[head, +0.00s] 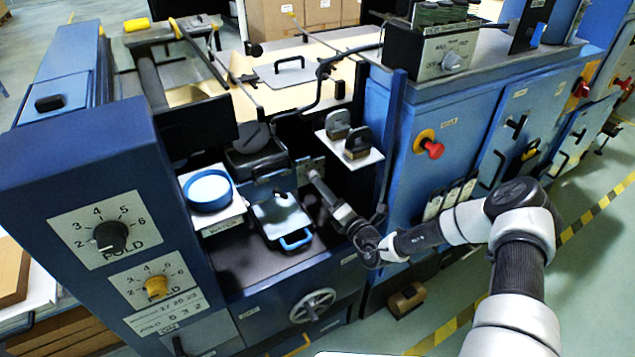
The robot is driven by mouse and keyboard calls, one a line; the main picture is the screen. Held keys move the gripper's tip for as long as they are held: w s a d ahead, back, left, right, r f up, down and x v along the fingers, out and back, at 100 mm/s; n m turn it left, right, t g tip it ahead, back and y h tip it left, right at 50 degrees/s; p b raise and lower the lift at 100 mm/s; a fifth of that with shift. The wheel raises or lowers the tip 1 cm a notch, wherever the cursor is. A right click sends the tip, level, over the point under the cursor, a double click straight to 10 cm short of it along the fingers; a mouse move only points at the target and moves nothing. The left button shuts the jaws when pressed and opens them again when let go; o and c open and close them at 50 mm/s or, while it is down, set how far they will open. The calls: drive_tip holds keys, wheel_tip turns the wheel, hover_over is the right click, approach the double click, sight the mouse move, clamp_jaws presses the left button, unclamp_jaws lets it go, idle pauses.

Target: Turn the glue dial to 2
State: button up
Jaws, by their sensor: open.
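On the blue panel at left, a black dial knob (111,237) sits on a white plate numbered 2 to 6 and marked FOLD. Below it, a yellow dial knob (157,286) sits on a similar numbered plate, whose name I cannot read. No label reading GLUE is legible, and I cannot tell for certain where either knob points. My gripper (314,176) is at the middle of the machine, right of both dials and well apart from them. It is small and dark here; its fingers are open, and no held object shows.
A card with numbers (163,310) is below the yellow dial. A red button (433,149) and a grey knob (453,62) are at right.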

sight(314, 176)
drive_tip(key=x, duration=0.5)
drive_tip(key=c, duration=0.9)
